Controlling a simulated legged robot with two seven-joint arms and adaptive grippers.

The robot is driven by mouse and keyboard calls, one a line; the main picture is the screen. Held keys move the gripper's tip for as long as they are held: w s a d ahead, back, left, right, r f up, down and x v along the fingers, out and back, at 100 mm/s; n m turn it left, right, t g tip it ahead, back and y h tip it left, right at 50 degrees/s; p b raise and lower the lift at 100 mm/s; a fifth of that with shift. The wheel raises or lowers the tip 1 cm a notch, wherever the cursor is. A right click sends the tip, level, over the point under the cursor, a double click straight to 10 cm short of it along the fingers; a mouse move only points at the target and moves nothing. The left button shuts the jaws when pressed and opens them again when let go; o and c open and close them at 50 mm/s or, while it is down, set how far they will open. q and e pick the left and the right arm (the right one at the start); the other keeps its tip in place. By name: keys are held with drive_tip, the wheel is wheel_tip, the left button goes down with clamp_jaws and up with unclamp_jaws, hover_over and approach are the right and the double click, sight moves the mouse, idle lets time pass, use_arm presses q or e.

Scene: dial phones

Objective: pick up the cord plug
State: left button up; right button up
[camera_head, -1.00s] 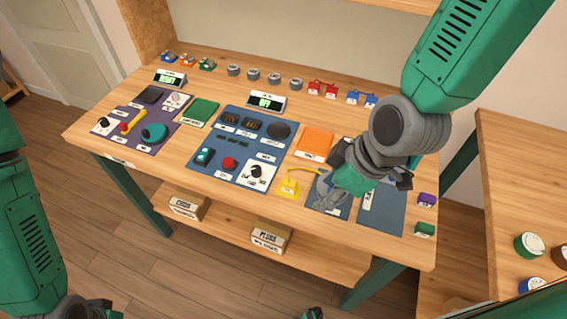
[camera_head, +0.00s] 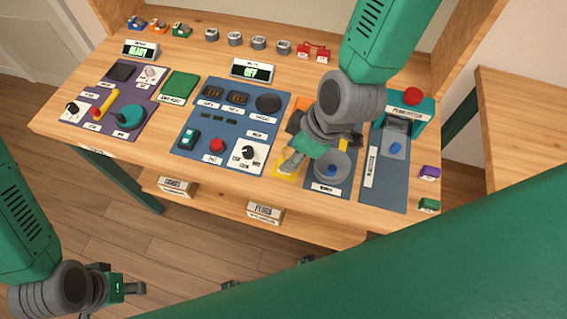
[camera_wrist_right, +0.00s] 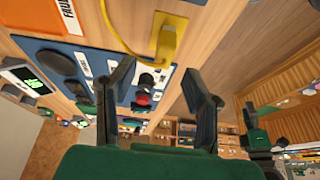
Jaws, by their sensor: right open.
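In the right wrist view the plug (camera_wrist_right: 166,42) shows as a yellow block with a yellow cord (camera_wrist_right: 125,45) curving away to the left. My right gripper (camera_wrist_right: 160,68) is open there, its fingers apart and empty, with the plug beyond the tips. My left gripper (camera_head: 125,285) hangs low at the left, away from the table; its jaw opening is unclear.
The blue panel (camera_head: 212,170) with knobs and buttons is left of the plug. An orange pad (camera_head: 296,118) lies partly hidden behind my right arm. Purple and green blocks sit at the right edge.

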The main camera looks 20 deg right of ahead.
drive_tip(key=shift+s+f, duration=0.1)
drive_tip(key=shift+f, duration=0.3)
drive_tip(key=x, duration=0.3)
drive_tip(key=shift+s+f, duration=0.1)
drive_tip(key=shift+f, duration=0.15)
drive_tip(key=shift+a+f, duration=0.2)
drive_tip(key=shift+f, duration=0.2)
clamp_jaws()
drive_tip(key=shift+r, duration=0.1)
